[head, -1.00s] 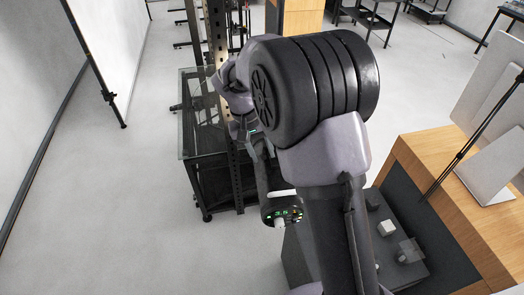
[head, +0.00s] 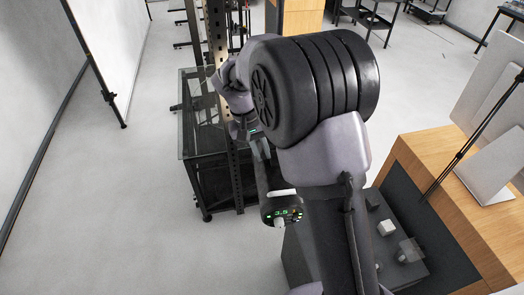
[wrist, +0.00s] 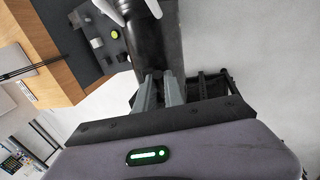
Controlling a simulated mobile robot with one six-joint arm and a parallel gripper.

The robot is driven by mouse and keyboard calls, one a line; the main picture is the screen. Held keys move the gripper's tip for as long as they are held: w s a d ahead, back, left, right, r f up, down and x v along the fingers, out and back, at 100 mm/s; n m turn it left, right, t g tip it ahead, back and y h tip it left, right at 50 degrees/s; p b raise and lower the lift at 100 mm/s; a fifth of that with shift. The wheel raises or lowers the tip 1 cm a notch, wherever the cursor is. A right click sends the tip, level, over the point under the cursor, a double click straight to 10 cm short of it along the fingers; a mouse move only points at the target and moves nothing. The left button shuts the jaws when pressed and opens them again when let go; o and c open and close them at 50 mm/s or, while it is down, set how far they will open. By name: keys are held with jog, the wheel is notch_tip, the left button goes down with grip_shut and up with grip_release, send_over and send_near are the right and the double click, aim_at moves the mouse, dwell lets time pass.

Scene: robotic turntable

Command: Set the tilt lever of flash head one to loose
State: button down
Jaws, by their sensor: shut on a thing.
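A black flash head (head: 264,180) hangs left of my arm in the head view, its rear panel with green digits (head: 281,212) facing me. In the wrist view its dark barrel (wrist: 155,42) runs up from my fingertips, with a white handle at the top edge. My gripper (wrist: 160,78) is shut on a small dark part at the near end of the barrel. This part appears to be the tilt lever, mostly hidden between the fingers, so its setting cannot be read. In the head view my gripper (head: 257,146) is partly covered by my arm.
A black upright rail (head: 233,165) and a glass-topped cart (head: 193,110) stand just beyond. The floor at the left is open, apart from a thin stand (head: 105,92).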

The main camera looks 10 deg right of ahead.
dwell(0.8)
jog(key=f+t+b, duration=0.1)
jog(key=b, duration=0.4)
jog(key=shift+s+f, duration=0.1)
jog(key=shift+f, duration=0.1)
jog(key=t+b, duration=0.1)
jog(key=b, duration=0.1)
jog(key=f+b, duration=0.1)
jog(key=b, duration=0.2)
jog(key=shift+s+a+f+t+b, duration=0.1)
jog(key=shift+s+t+b, duration=0.2)
jog(key=shift+t+b, duration=0.1)
jog(key=t+b, duration=0.1)
jog(key=b, duration=0.4)
jog(key=f+t+b, duration=0.1)
jog(key=b, duration=0.4)
jog(key=shift+s+f+m+t+h+b, duration=0.25)
jog(key=shift+s+m+t+h+b, duration=0.05)
jog(key=shift+s+t, duration=0.1)
jog(key=t+b, duration=0.1)
jog(key=b, duration=0.4)
jog(key=shift+f, duration=0.15)
jog(key=shift+s+t+h+b, duration=0.1)
jog(key=shift+t+h+b, duration=0.3)
jog(key=shift+b, duration=0.7)
jog(key=shift+r+b, duration=0.2)
jog(key=shift+b, duration=0.1)
